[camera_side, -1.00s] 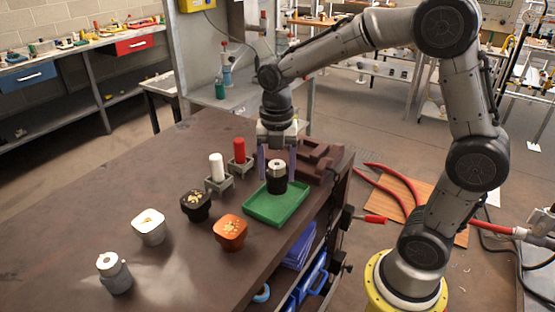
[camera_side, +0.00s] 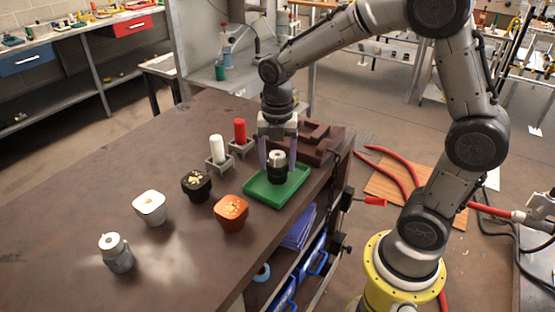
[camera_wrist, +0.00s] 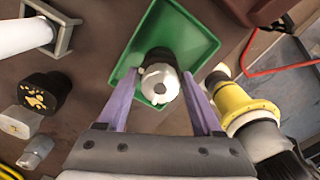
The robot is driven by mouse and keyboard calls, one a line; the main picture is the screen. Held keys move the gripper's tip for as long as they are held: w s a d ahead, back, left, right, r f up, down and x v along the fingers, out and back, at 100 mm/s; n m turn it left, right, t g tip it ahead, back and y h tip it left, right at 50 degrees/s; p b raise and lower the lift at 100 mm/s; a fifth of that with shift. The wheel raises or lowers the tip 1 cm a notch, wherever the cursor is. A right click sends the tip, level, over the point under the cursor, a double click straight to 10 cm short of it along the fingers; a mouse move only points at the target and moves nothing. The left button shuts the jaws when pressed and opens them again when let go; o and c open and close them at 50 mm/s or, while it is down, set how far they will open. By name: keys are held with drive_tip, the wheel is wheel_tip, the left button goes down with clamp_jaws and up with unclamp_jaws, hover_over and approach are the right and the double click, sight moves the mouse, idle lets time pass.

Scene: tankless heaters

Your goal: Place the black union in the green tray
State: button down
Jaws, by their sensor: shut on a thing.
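The black union (camera_side: 278,172) has a pale metal top and stands upright between the fingers of my gripper (camera_side: 277,165). The green tray (camera_side: 292,189) lies on the brown table, and the union is over its middle. I cannot tell whether the union's base touches the tray floor. In the wrist view the union (camera_wrist: 158,61) shows its pale top between the purple fingers of my gripper (camera_wrist: 168,80), with the green tray (camera_wrist: 200,42) around and below it. My gripper is shut on the union.
An orange piece (camera_side: 230,212), a black piece with a gold top (camera_side: 196,185), a white piece (camera_side: 150,207) and a grey fitting (camera_side: 116,253) stand left of the tray. White (camera_side: 217,149) and red (camera_side: 239,130) cylinders sit in holders behind it. Brown blocks (camera_side: 318,143) lie at the table's right edge.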

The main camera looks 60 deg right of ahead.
drive_tip(key=shift+f, duration=0.5)
unclamp_jaws()
drive_tip(key=shift+f, duration=0.1)
wheel_tip(320, 180, up, 17)
drive_tip(key=s+t, duration=0.1)
drive_tip(key=s, duration=0.2)
drive_tip(key=s+a+f+m+t, duration=0.1)
drive_tip(key=s+f+m+t, duration=0.1)
drive_tip(key=s+m, duration=0.5)
drive_tip(key=s+a+f+m+t, duration=0.1)
drive_tip(key=s+f+m, duration=0.3)
drive_tip(key=m, duration=1.3)
drive_tip(key=s+t, duration=0.1)
drive_tip(key=s, duration=0.2)
drive_tip(key=shift+t, duration=0.3)
